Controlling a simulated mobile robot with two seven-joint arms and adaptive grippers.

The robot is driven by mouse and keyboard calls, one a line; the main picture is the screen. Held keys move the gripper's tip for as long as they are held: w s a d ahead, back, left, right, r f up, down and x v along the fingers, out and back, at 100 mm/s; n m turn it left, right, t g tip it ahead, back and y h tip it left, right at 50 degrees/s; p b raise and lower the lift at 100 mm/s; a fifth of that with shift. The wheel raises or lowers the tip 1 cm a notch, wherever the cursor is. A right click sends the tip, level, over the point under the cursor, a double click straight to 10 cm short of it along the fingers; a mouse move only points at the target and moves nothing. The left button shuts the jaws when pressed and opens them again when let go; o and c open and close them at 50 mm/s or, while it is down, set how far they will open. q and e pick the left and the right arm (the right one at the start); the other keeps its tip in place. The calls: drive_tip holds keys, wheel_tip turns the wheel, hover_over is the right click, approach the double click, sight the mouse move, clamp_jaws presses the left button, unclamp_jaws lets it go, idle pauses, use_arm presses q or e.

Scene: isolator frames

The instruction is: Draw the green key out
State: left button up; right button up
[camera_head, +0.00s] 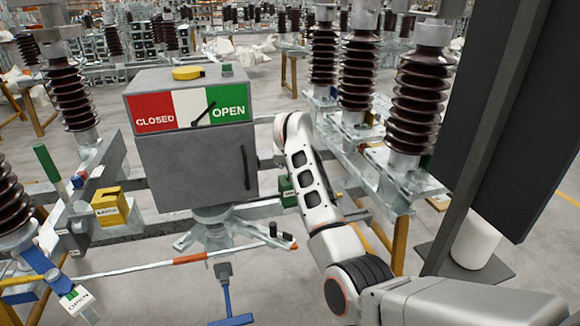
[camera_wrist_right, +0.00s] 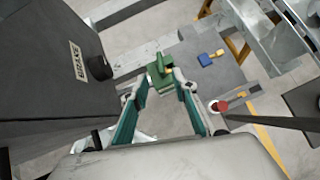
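A green lock block (camera_wrist_right: 160,84) with a greenish-yellow key-like piece (camera_wrist_right: 167,70) standing up from it shows in the right wrist view. In the head view a green block (camera_head: 287,192) shows beside the grey cabinet, partly behind my right arm. My right gripper (camera_wrist_right: 158,88) has its two teal-and-grey fingers spread apart, one on each side of the green block. I cannot tell whether either finger touches it. In the head view the right gripper is hidden by the arm. My left gripper is not in view.
The grey cabinet (camera_head: 195,165) with a CLOSED/OPEN panel stands close left of my right arm. A yellow box (camera_head: 110,207) sits at left. A blue-and-yellow piece (camera_wrist_right: 210,58) lies beyond the green block. A red-tipped dark rod (camera_wrist_right: 219,106) passes right of the gripper. Brown insulators (camera_head: 415,105) stand at right.

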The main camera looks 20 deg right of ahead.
drive_tip(key=b+x, duration=0.2)
drive_tip(key=x, duration=0.2)
drive_tip(key=shift+w+d+f, duration=0.1)
drive_tip(key=shift+w+f, duration=0.05)
drive_tip(key=shift+f, duration=0.1)
drive_tip(key=b+x, duration=0.4)
drive_tip(key=b, duration=0.1)
drive_tip(key=shift+w+d+f+b, duration=0.1)
drive_tip(key=shift+w+f+b, duration=0.05)
drive_tip(key=shift+f+b, duration=0.15)
drive_tip(key=shift+w, duration=0.15)
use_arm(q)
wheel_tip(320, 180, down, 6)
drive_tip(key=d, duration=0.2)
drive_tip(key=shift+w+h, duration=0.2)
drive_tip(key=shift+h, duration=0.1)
use_arm(e)
drive_tip(key=shift+r, duration=0.1)
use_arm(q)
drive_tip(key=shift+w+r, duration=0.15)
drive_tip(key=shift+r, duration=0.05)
use_arm(e)
clamp_jaws()
